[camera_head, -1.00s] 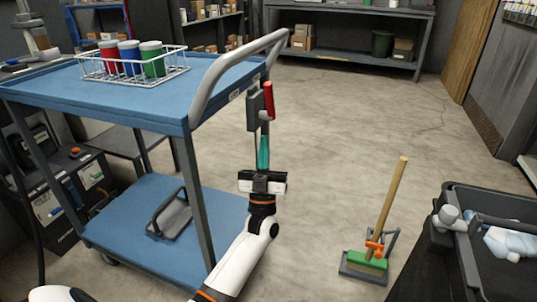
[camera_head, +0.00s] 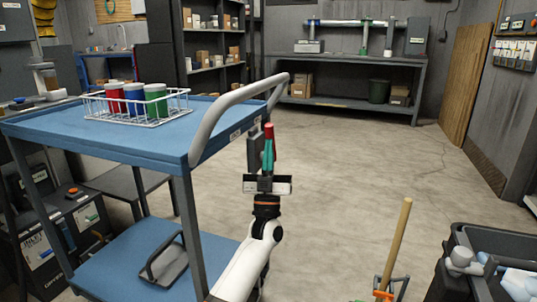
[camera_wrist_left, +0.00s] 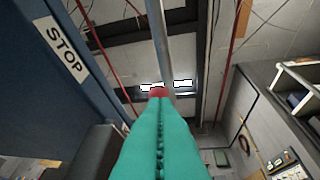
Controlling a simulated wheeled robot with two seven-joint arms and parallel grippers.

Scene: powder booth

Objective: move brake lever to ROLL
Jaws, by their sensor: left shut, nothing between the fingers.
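The red brake lever (camera_head: 268,128) stands roughly upright on a dark bracket (camera_head: 253,150) at the handle end of the blue cart (camera_head: 150,150). My left gripper (camera_head: 268,146) points up at the lever, its teal fingers shut and empty. The fingertips overlap the lever's lower part in the head view, and I cannot tell if they touch it. In the left wrist view the red lever end (camera_wrist_left: 158,91) shows just beyond the closed fingertips (camera_wrist_left: 158,99). A STOP label (camera_wrist_left: 62,48) is on the cart's blue side there; no ROLL label is readable. My right gripper is not in view.
The cart's grey push handle (camera_head: 225,100) curves above and beside my left arm. A wire basket (camera_head: 135,108) with red, blue and green cups stands on the cart top. A broom (camera_head: 397,240) and a dark bin (camera_head: 490,235) are at the right. The middle floor is clear.

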